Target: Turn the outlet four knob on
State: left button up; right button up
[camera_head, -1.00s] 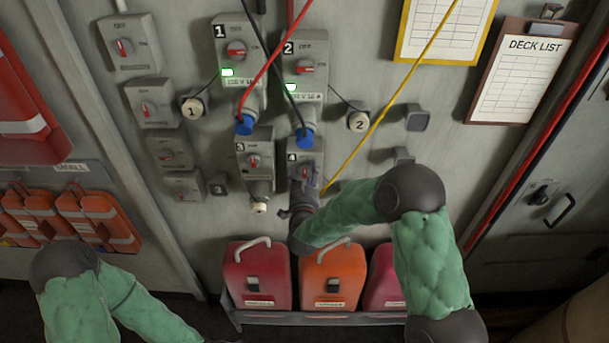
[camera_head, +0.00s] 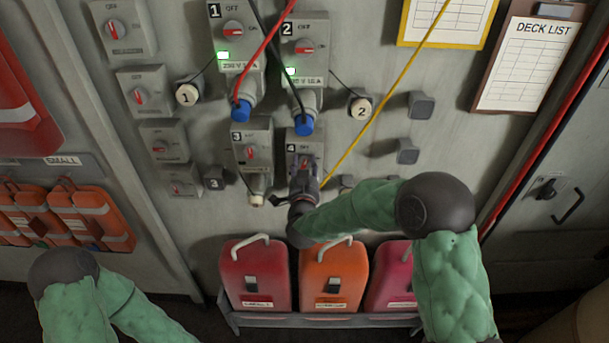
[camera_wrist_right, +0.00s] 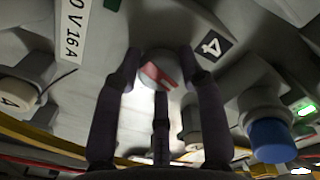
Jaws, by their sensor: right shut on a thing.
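Outlet four (camera_head: 291,149) is a grey box marked 4 on the wall panel, below outlet two. Its round grey knob with a red pointer (camera_wrist_right: 158,72) sits between my right gripper's dark fingers in the right wrist view, beside the 4 label (camera_wrist_right: 211,45). My right gripper (camera_head: 304,172) reaches up to the knob from below and is shut on it. The pointer looks slanted in the wrist view; the exact setting is hard to read. The gripper hides the lower part of the outlet. My left arm shows at the lower left, its gripper out of view.
Outlets one (camera_head: 232,30) and two (camera_head: 305,48) have lit green lamps and blue plugs. Outlet three (camera_head: 252,142) is close left of outlet four. A yellow cable (camera_head: 376,117) runs down beside it. Red and orange cans (camera_head: 333,276) stand below my right forearm.

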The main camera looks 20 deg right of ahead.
jog(key=m+b, duration=0.4)
jog(key=b, duration=0.1)
jog(key=m+b, duration=0.3)
jog(key=b, duration=0.3)
jog(key=f+m+b, duration=0.1)
jog(key=m+b, duration=0.3)
jog(key=b, duration=0.1)
jog(key=shift+a+f+m+b, duration=0.1)
jog(key=shift+a+m+b, duration=0.15)
jog(key=shift+m+b, duration=0.1)
jog(key=shift+r+m+b, duration=0.3)
jog(key=shift+m+b, duration=1.05)
jog(key=shift+b, duration=0.2)
jog(key=o, duration=0.9)
jog(key=shift+r, duration=0.1)
jog(key=shift+o, duration=1.2)
jog(key=shift+a, duration=0.15)
jog(key=shift+r, duration=0.1)
jog(key=shift+d, duration=0.2)
jog(key=v, duration=1.2)
